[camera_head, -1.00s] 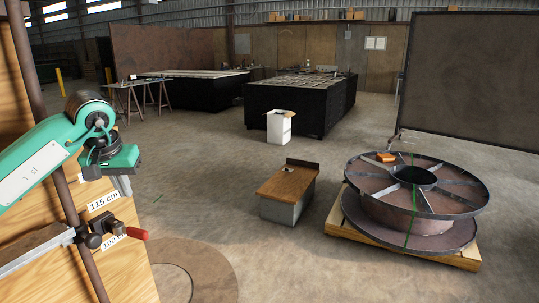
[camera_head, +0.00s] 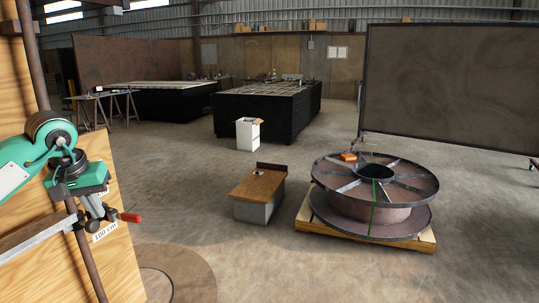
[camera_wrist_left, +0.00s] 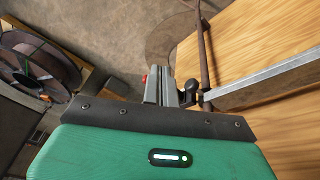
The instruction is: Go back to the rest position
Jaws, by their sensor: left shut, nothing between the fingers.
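My left gripper (camera_head: 97,208) is at the left of the head view, a green body with short metal fingers pointing down. Its fingers (camera_wrist_left: 165,88) are shut, with nothing between them. In the head view they overlap a bar clamp with a red handle (camera_head: 131,217) on the wooden board. In the wrist view the clamp's black knob (camera_wrist_left: 187,91) is just right of the fingers; I cannot tell whether they touch. My right gripper is in neither view.
A plywood board (camera_head: 116,262) with height labels stands close at the left. A steel reel (camera_head: 375,214) rests on a wooden pallet (camera_head: 425,243) at the right. A wood-topped box (camera_head: 258,189) stands left of it. The floor between is clear.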

